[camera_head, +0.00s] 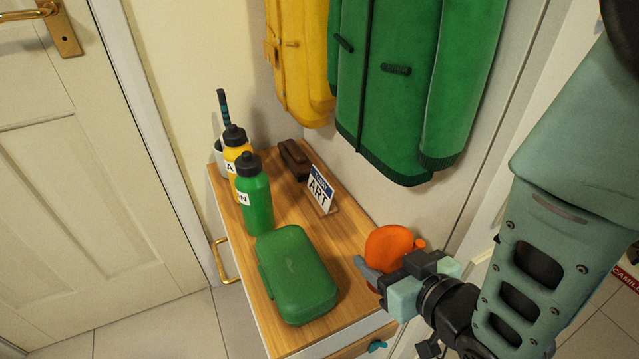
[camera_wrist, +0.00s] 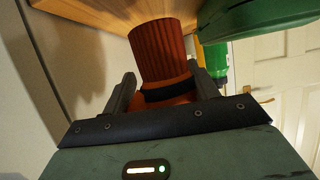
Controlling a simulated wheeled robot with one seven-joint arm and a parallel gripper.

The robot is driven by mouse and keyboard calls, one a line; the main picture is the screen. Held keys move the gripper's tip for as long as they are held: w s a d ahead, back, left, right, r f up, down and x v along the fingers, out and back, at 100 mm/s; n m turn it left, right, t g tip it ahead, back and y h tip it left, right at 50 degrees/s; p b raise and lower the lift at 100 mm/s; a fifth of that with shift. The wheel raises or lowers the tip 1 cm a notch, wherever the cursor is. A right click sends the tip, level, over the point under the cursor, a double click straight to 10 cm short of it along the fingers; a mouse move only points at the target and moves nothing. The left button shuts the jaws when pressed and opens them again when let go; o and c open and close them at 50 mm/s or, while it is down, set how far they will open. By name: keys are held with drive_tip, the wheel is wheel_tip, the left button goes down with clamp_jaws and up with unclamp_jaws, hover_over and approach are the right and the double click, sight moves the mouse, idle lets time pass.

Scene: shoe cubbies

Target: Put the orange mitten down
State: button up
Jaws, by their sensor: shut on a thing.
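The orange mitten (camera_head: 389,245) is at the end of my gripper (camera_head: 369,275), at the right side of the wooden cabinet top (camera_head: 283,215). In the wrist view, the mitten's ribbed cuff (camera_wrist: 163,50) stands between the two fingers of my gripper (camera_wrist: 162,88), which are shut on it. In the head view the gripper hides the lower part of the mitten. I cannot tell whether the mitten touches the top.
A green case (camera_head: 297,275) lies at the front of the top. A green bottle (camera_head: 256,205), a yellow bottle (camera_head: 236,150) and an ART sign (camera_head: 320,190) stand behind. Green (camera_head: 400,80) and yellow (camera_head: 297,60) coats hang above. Some bare wood shows between case and sign.

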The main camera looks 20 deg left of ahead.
drive_tip(key=w+a, duration=0.3)
drive_tip(key=a, duration=0.1)
drive_tip(key=w+a, duration=0.4)
drive_tip(key=w+a+b, duration=0.1)
drive_tip(key=w+a, duration=0.2)
drive_tip(key=a, duration=0.2)
drive_tip(key=shift+w, duration=0.25)
drive_tip(key=shift+w+f, duration=0.1)
drive_tip(key=shift+f+b, duration=0.4)
drive_tip(key=shift+f, duration=1.25)
drive_tip(key=shift+f, duration=0.2)
drive_tip(key=o, duration=1)
drive_tip(key=shift+r, duration=0.15)
